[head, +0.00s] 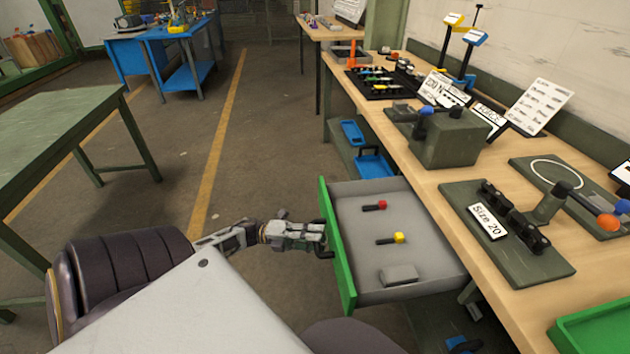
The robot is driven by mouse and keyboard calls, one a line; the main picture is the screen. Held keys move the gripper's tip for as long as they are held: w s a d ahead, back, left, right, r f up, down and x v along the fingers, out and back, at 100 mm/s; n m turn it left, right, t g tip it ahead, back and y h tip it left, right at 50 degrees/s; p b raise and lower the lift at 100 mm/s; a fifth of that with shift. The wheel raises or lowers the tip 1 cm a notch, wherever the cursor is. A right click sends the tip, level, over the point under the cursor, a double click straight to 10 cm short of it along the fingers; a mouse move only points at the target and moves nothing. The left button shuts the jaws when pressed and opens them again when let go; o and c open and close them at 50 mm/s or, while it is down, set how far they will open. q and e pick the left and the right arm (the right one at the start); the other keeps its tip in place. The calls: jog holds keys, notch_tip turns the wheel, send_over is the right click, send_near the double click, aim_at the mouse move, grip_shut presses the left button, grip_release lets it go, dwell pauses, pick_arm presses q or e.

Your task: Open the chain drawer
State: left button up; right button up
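The chain drawer (388,201) stands pulled out from the workbench, with a green front panel (337,243) and a grey inside. A dark handle (326,254) sits on the outer face of the green front. My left gripper (318,234) is at this handle, with its fingers closed around it as far as I can see; the fingertips are small and partly merge with the handle. My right gripper is not in view.
The wooden workbench (470,240) above the drawer carries a Size 20 fixture (505,230), a grey block fixture (450,138) and a black tray of parts (383,80). Blue bins (374,167) sit below. A green table (60,130) stands left; the floor between is clear.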

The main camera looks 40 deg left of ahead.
pick_arm(q)
jog(key=v, duration=1.2)
dwell(0.7)
